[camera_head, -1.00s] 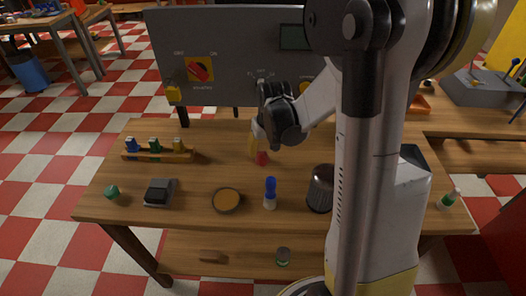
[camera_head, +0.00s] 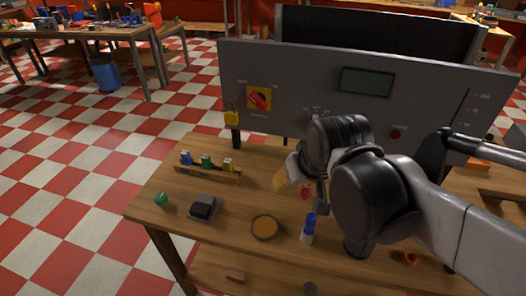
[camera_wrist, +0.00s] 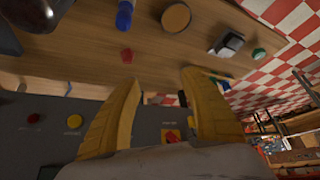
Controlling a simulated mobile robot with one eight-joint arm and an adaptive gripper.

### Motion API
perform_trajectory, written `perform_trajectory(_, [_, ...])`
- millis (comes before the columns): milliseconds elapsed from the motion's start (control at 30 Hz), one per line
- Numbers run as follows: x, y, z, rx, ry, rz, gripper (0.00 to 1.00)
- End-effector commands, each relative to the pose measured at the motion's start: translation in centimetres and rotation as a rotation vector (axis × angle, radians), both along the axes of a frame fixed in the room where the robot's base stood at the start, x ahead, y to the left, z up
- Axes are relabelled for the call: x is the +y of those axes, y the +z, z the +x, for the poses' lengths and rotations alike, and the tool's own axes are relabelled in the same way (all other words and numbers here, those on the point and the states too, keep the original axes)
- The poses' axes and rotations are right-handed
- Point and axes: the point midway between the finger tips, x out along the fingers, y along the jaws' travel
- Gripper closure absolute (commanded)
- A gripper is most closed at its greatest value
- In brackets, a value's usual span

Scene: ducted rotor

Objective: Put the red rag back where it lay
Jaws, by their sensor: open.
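A small red piece (camera_head: 306,191), which looks like the crumpled red rag, lies on the wooden table (camera_head: 160,200) behind the blue-capped bottle (camera_head: 308,230). It also shows as a red patch in the wrist view (camera_wrist: 126,54), too small to make out folds. My gripper (camera_head: 283,180) is above the table, close to the red piece in the head view, partly hidden behind its own wrist. In the wrist view its two yellow fingers (camera_wrist: 160,88) are spread apart with nothing between them. The red piece is beyond the fingertips, apart from them.
A grey panel (camera_head: 300,75) with a red switch, yellow padlock (camera_head: 231,117) and screen stands along the table's back. A rack of small bottles (camera_head: 208,172), a green knob (camera_head: 161,199), a dark-topped box (camera_head: 204,207) and a round dish (camera_head: 265,227) occupy the left and front.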

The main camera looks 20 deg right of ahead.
Motion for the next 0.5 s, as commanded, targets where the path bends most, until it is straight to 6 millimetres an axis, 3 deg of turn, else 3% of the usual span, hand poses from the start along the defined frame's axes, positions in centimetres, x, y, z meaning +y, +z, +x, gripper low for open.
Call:
perform_trajectory(33, [1.0, 0.2, -1.4, -0.024, 0.017, 0.000, 0.49])
perform_trajectory(200, [2.7, 0.4, -3.7, -0.082, 0.050, 0.004, 0.49])
perform_trajectory(500, [3.2, 0.4, -4.4, -0.099, 0.057, 0.007, 0.49])
